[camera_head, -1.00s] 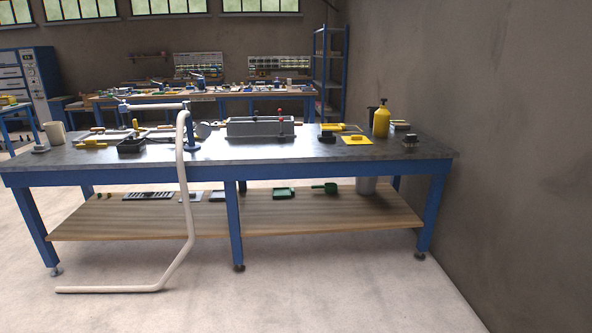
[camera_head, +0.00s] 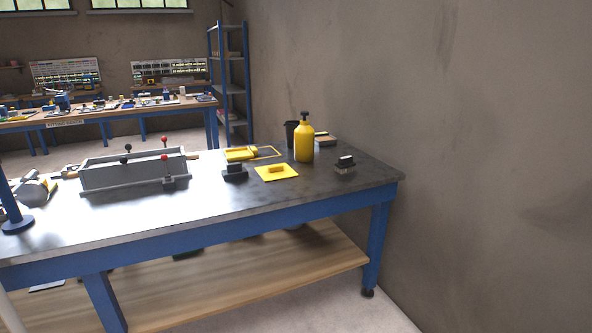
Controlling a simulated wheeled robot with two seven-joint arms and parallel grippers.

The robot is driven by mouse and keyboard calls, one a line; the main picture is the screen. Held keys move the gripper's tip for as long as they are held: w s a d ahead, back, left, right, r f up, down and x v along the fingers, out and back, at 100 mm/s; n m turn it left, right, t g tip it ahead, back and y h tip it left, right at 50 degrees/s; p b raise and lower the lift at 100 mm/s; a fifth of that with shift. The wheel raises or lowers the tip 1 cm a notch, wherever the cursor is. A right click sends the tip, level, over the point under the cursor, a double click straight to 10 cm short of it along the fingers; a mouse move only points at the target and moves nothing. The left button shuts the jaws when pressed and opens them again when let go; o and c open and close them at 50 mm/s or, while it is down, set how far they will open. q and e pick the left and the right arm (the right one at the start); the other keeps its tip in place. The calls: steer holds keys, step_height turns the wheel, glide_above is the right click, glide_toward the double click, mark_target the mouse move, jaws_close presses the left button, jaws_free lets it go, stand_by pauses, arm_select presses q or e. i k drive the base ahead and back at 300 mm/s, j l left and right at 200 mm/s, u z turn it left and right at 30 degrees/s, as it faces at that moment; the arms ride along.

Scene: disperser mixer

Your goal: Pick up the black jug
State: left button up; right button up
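A black jug (camera_head: 290,134) stands upright near the back right of the metal-topped workbench (camera_head: 220,200). It is partly hidden behind a yellow pump bottle (camera_head: 304,144), which stands in front of it and a little to the right. Neither of my grippers shows in the head view.
A yellow trowel-like tool (camera_head: 277,172), a black block (camera_head: 234,172), a brush (camera_head: 345,164) and a yellow frame tool (camera_head: 242,153) lie around the bottle. A long grey mould (camera_head: 130,171) lies to the left. A wall (camera_head: 480,130) rises close to the bench's right end. The bench's front right top is clear.

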mark_target(289, 130)
steer(key=i+l, duration=0.35)
steer(key=i+l+u, duration=0.1)
steer(key=i+l, duration=0.3)
steer(key=l, duration=0.2)
steer(key=i+l, duration=0.35)
steer(key=l, duration=0.15)
steer(key=i+j+u, duration=0.15)
steer(key=j+z, duration=0.25)
steer(key=j, duration=0.7)
steer(key=j+z, duration=0.3)
steer(key=j, duration=0.65)
